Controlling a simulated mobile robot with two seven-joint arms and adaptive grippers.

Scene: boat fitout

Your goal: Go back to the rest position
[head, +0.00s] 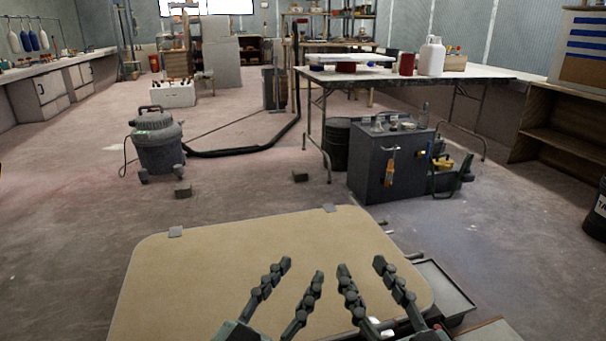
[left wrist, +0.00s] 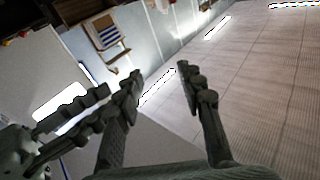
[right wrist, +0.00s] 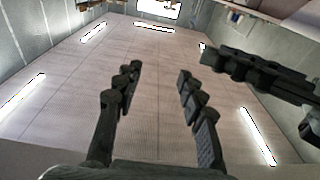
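My left gripper (head: 300,278) is in the lower middle of the head view, above the tan board. Its fingers stand apart with nothing between them. My right gripper (head: 361,269) is close beside it on the right, also with its fingers apart and empty. In the left wrist view the left gripper (left wrist: 160,80) points up toward the wall and ceiling, and fingers of the other gripper show at the left. In the right wrist view the right gripper (right wrist: 157,75) points at the ceiling, and fingers of the other gripper show at the right.
A tan board (head: 200,270) with two grey hinges lies in front of me. A grey tray (head: 445,285) is at its right. Beyond stand a shop vacuum (head: 158,145), a dark tool cabinet (head: 375,170) and a long workbench (head: 460,72). The floor at the left is clear.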

